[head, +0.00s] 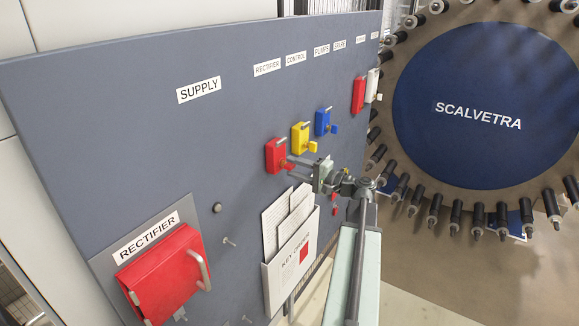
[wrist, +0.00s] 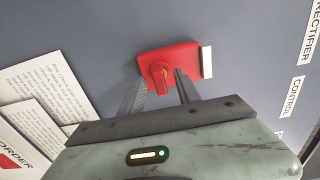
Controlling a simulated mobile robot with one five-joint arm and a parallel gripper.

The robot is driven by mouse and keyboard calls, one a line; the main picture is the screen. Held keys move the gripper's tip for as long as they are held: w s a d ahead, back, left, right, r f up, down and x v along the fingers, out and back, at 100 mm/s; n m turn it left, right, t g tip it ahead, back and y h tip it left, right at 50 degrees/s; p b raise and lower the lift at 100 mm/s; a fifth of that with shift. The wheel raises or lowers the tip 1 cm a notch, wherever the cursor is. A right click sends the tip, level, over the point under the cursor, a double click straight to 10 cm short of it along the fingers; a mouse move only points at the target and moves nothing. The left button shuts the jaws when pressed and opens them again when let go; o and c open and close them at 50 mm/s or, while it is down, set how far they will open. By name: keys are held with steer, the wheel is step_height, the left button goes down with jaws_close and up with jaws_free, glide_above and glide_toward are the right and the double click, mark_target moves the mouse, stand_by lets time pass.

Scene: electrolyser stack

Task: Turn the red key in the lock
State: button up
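The red lock (head: 275,154) is a small block under the RECTIFIER label on the grey panel. In the wrist view the lock (wrist: 187,55) has a red key (wrist: 160,75) at its face and a pale strip at its right end. My gripper (head: 297,162) reaches the lock from the right in the head view. In the wrist view my gripper (wrist: 161,79) is open, with one finger on each side of the key. Small gaps seem to show between fingers and key; whether either finger touches cannot be told.
A yellow lock (head: 300,138) and a blue lock (head: 322,122) with keys sit beside the red one. A KEY ORDER holder (head: 290,268) with papers is below my gripper. A red RECTIFIER box (head: 163,275) is lower left. The round stack end (head: 485,150) stands at right.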

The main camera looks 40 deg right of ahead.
steer(key=shift+s, duration=0.1)
steer(key=v, duration=0.7)
steer(key=shift+s, duration=0.4)
steer(key=shift+d, duration=0.15)
